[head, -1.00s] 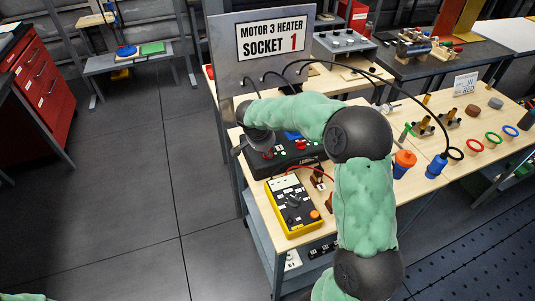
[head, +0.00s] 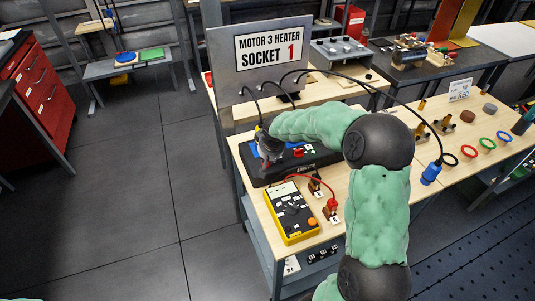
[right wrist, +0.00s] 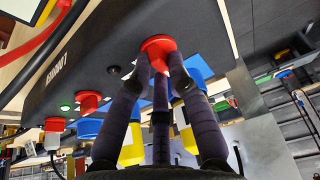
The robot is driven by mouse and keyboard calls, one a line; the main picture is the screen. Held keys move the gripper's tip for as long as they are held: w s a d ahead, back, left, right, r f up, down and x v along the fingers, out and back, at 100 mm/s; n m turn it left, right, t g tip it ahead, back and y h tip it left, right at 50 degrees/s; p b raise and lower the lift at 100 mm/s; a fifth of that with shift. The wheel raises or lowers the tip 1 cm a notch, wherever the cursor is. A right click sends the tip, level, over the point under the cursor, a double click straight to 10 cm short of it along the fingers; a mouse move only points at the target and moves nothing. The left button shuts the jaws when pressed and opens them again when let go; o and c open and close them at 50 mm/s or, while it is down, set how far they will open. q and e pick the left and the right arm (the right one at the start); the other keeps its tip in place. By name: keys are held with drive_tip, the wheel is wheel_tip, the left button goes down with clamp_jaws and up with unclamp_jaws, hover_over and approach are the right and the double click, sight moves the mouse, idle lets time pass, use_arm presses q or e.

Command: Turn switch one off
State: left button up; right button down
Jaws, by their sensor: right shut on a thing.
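The black switch box (head: 318,158) lies on the wooden bench under the "Motor 3 Heater Socket 1" sign. In the right wrist view its dark front (right wrist: 75,60) appears tilted, with a red knob (right wrist: 158,43) at the fingertips. My right gripper (head: 268,158) points down over the box's left end. In the right wrist view its fingers (right wrist: 160,62) are closed around that red knob. Other red knobs (right wrist: 88,102) and a lit green lamp (right wrist: 64,107) sit farther along the box. The switch number by the held knob is not readable. My left gripper is out of view.
A yellow meter (head: 291,212) with red leads lies in front of the box. Black cables arch from the sign panel (head: 228,62) over the bench to a blue plug (head: 431,173). Coloured rings (head: 487,143) lie at the right. Open floor is on the left.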

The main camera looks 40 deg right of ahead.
drive_tip(key=shift+n+p, duration=0.5)
drive_tip(key=shift+n, duration=0.1)
drive_tip(key=c, duration=1.2)
unclamp_jaws()
drive_tip(key=shift+r, duration=0.1)
drive_tip(key=shift+y, duration=0.3)
drive_tip(key=v, duration=1.1)
drive_tip(key=shift+s+a+r, duration=0.1)
drive_tip(key=shift+s+r, duration=0.15)
drive_tip(key=shift+r, duration=0.1)
